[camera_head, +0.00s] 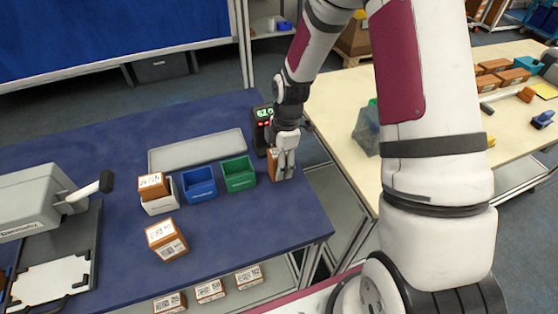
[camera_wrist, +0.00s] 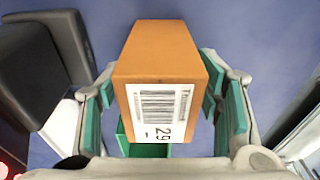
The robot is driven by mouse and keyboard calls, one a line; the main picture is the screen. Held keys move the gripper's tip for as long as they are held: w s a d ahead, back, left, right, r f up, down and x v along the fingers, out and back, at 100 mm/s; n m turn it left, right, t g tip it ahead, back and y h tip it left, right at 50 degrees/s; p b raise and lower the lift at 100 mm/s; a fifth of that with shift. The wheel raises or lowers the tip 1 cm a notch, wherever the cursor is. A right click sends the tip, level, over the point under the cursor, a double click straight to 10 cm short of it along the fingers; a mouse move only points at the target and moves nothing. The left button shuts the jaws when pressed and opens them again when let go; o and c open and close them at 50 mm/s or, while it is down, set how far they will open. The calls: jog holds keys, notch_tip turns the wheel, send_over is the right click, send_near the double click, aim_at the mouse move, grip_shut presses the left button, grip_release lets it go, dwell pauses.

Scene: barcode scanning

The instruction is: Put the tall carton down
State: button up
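The tall carton (camera_head: 273,166) is orange-brown and stands upright at or just above the blue table, near its right edge; I cannot tell whether its base touches. My gripper (camera_head: 284,168) points down over it and is shut on it. In the wrist view, the carton (camera_wrist: 162,55) lies between the teal pads of my gripper (camera_wrist: 160,95), one close against each side. Its near end carries a white barcode label (camera_wrist: 160,112) reading 29.
The green bin (camera_head: 238,176) is just left of the carton, with the blue bin (camera_head: 199,188) beyond. A black scanner device (camera_head: 262,125) stands behind. A grey tray (camera_head: 180,154) and another orange carton (camera_head: 163,234) are further left. The table front is mostly clear.

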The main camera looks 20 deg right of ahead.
jog(key=r, duration=0.4)
jog(key=d+r, duration=0.1)
jog(key=r, duration=0.7)
jog(key=shift+d+b, duration=0.25)
jog(key=shift+b, duration=0.1)
jog(key=s+r+m+t+h, duration=0.25)
jog(key=s+r+m, duration=0.65)
jog(key=r, duration=0.6)
jog(key=s+r+m+t, duration=0.1)
jog(key=s+r+m, duration=0.2)
jog(key=s, duration=0.3)
jog(key=s+a+r+m+t+y, duration=0.1)
jog(key=s+r+m+t, duration=0.1)
jog(key=s+m, duration=0.4)
jog(key=shift+s+a+r, duration=0.25)
jog(key=shift+s+r, duration=0.1)
jog(key=shift+r, duration=0.1)
jog(key=shift+o, duration=0.4)
jog(key=shift+w, duration=0.1)
